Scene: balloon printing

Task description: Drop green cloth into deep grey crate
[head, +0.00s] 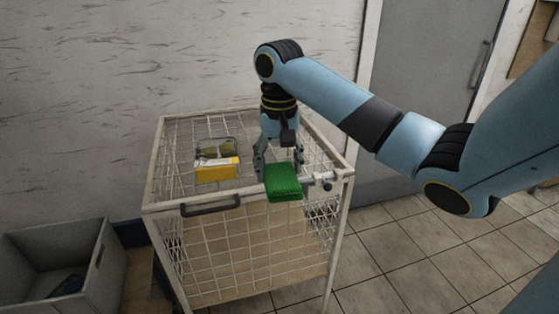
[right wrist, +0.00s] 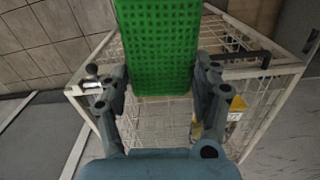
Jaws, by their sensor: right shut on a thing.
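The green cloth (head: 283,182) is a folded, textured block held over the front right part of a white wire cage. My right gripper (head: 277,163) is shut on it. In the right wrist view the cloth (right wrist: 158,45) shows between the two fingers (right wrist: 160,85). The deep grey crate (head: 98,262) stands at the lower left in the head view, left of the cage, with a dark item (head: 68,286) inside. My left gripper is in neither view.
The wire cage (head: 160,165) stands at the centre, with a dark handle (head: 210,206) at its front edge. A wall is behind. Tiled floor lies open to the right.

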